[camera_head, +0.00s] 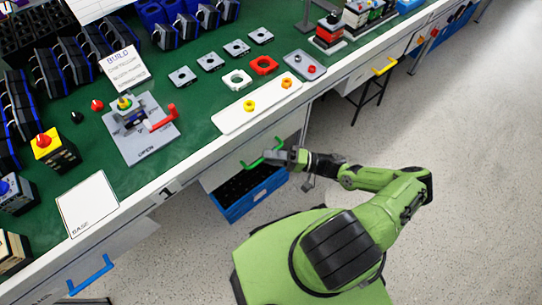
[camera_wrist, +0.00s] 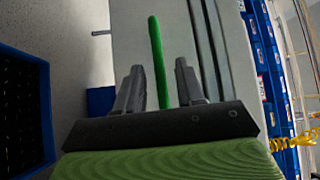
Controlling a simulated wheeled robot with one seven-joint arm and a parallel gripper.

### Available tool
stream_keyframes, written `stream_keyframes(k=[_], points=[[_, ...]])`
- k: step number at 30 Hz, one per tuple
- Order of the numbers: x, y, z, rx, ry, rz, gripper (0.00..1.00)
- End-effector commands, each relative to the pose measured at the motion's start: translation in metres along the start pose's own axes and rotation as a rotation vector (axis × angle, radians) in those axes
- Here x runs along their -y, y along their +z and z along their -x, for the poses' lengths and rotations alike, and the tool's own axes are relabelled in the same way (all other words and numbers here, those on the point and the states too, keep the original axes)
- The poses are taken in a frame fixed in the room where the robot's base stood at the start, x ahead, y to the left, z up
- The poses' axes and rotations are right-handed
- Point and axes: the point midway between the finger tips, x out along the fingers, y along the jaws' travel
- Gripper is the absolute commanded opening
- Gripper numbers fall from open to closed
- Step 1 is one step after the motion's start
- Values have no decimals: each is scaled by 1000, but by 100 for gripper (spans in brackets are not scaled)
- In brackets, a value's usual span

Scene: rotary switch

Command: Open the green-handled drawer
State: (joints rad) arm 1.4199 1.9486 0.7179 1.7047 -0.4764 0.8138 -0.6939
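The green handle (camera_head: 262,154) is on a pale drawer front (camera_head: 228,166) below the green-topped workbench's front edge. In the wrist view the green handle (camera_wrist: 158,60) runs upright in the picture, against the pale drawer front (camera_wrist: 131,35). My gripper (camera_head: 284,157) is at the right end of the handle in the head view. In the wrist view my gripper's two fingers (camera_wrist: 159,80) are apart, one on each side of the handle's near end, with gaps on both sides. I cannot tell exactly how deep the handle sits between them.
A blue bin (camera_head: 232,213) stands below the drawer; it also shows at the left of the wrist view (camera_wrist: 48,105). A blue-handled drawer (camera_head: 92,274) is at lower left and a yellow handle (camera_head: 384,67) at upper right. The speckled floor (camera_head: 450,150) is clear to the right.

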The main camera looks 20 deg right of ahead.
Motion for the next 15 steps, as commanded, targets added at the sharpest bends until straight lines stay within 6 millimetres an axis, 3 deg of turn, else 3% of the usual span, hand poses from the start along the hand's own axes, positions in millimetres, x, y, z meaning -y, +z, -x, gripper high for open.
stream_keyframes(k=[6, 14, 15], points=[[0, 0, -1, 0, 0, 0, 38], [0, 0, -1, 1, 0, -1, 0], [0, 0, -1, 1, 0, -1, 0]])
